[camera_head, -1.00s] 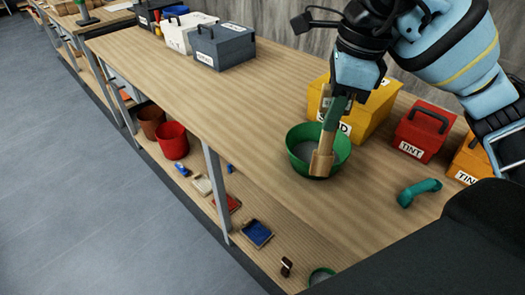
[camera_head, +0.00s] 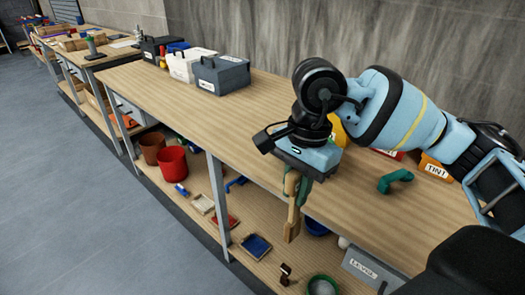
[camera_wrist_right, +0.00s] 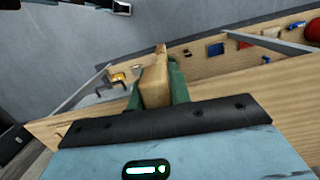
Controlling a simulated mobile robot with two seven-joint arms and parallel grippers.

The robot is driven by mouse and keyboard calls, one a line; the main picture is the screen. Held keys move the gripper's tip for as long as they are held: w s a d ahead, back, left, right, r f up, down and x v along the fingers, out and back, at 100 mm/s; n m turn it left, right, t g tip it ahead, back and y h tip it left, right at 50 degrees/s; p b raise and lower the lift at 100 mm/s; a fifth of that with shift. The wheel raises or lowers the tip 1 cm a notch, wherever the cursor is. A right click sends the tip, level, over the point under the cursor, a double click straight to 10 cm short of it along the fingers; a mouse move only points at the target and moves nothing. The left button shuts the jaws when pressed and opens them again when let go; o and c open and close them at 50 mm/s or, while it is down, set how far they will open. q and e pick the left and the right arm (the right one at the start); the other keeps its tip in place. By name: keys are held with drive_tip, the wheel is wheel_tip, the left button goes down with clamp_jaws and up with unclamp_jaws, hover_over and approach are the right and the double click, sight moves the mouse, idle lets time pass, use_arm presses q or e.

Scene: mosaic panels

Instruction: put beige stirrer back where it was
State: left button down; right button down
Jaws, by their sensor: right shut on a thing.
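The beige stirrer (camera_head: 292,222) hangs from my right gripper (camera_head: 298,182) in the head view, its flat end pointing down in front of the bench edge. In the right wrist view the green fingers of that gripper (camera_wrist_right: 157,88) are closed on both sides of the stirrer (camera_wrist_right: 155,75). The wooden bench top (camera_head: 235,115) lies behind it. The green bowl on the bench does not show now; my arm covers that area. My left gripper is not in view.
A teal curved object (camera_head: 395,180) and an orange TINT box (camera_head: 437,168) stand at the right of the bench. Grey (camera_head: 222,75) and white (camera_head: 190,65) boxes stand further left. The lower shelf holds a red bucket (camera_head: 172,163), a blue tray (camera_head: 256,246) and a green-rimmed bowl (camera_head: 321,286).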

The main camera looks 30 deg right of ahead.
sight(289, 236)
drive_tip(key=f+n, duration=0.3)
drive_tip(key=n, duration=0.1)
drive_tip(key=a+f+n+h, duration=0.1)
drive_tip(key=f+n, duration=0.3)
drive_tip(key=s+f+n+g, duration=0.1)
drive_tip(key=f+n, duration=0.2)
drive_tip(key=n, duration=0.1)
drive_tip(key=shift+s+a+f, duration=0.1)
drive_tip(key=shift+a+f, duration=0.15)
drive_tip(key=shift+a, duration=0.05)
drive_tip(key=shift+s+f+n+h, duration=0.15)
drive_tip(key=shift+f+n, duration=0.2)
drive_tip(key=shift+n, duration=0.2)
drive_tip(key=shift+s+f+n+h, duration=0.15)
drive_tip(key=shift+f+n, duration=0.15)
drive_tip(key=shift+n, duration=0.25)
drive_tip(key=shift+w, duration=0.1)
